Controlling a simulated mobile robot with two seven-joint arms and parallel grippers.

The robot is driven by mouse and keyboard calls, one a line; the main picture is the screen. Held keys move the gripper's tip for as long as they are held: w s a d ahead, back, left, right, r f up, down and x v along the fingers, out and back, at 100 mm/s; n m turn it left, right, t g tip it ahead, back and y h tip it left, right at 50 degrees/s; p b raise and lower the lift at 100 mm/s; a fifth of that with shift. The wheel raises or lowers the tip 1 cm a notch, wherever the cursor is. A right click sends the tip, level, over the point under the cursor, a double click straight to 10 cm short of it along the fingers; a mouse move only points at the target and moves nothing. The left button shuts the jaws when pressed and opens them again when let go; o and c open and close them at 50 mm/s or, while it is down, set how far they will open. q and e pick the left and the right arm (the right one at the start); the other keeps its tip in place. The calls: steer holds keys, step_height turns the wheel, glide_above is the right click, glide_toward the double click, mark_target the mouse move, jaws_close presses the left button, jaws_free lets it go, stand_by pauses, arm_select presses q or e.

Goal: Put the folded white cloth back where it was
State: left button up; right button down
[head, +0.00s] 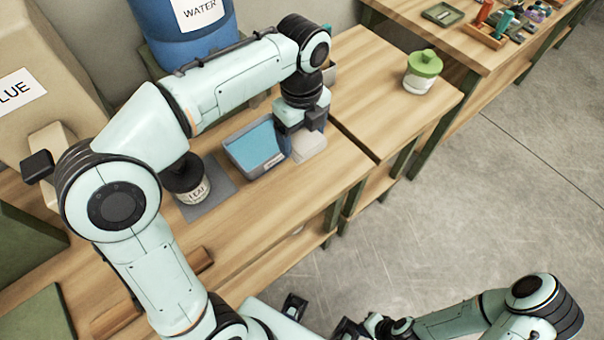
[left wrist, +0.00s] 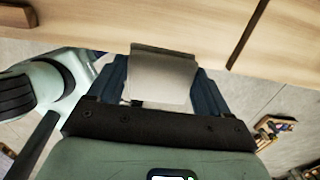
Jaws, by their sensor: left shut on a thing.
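The folded white cloth (head: 309,147) is held at my left gripper, just right of a blue tray on the wooden table. In the left wrist view the cloth (left wrist: 163,78) lies between the two dark blue fingers and overlaps the table's edge. My left gripper (head: 302,132) points down and is shut on it. I cannot tell whether the cloth touches the table. My right gripper (head: 348,328) is low at the bottom edge, over the floor and away from the cloth; its fingers are too unclear to read.
The blue tray (head: 231,147) and a dark-lidded jar (head: 194,193) on a grey mat (head: 217,198) stand left of the cloth. A blue water container (head: 160,30) stands behind my arm. A green-lidded jar (head: 421,75) stands right. Table between the cloth and that jar is clear.

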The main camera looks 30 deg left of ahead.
mark_target(302, 184)
arm_select(q)
step_height(302, 184, down, 17)
steer(key=b, duration=0.2)
steer(key=shift+b, duration=0.3)
arm_select(e)
steer(key=f, duration=0.1)
steer(key=s+f, duration=0.1)
steer(key=f, duration=0.1)
steer(key=shift+s+f, duration=0.2)
steer(key=shift+s, duration=0.15)
arm_select(q)
steer(key=shift+f, duration=0.15)
steer(key=o, duration=0.9)
steer(key=shift+o, duration=0.2)
steer(key=shift+r, duration=0.4)
step_height(302, 184, up, 12)
steer(key=p, duration=0.2)
steer(key=shift+f, duration=0.15)
arm_select(e)
steer(key=shift+w+r, duration=0.25)
steer(key=shift+r, duration=0.3)
steer(key=shift+w+r, duration=0.25)
steer(key=shift+r, duration=0.3)
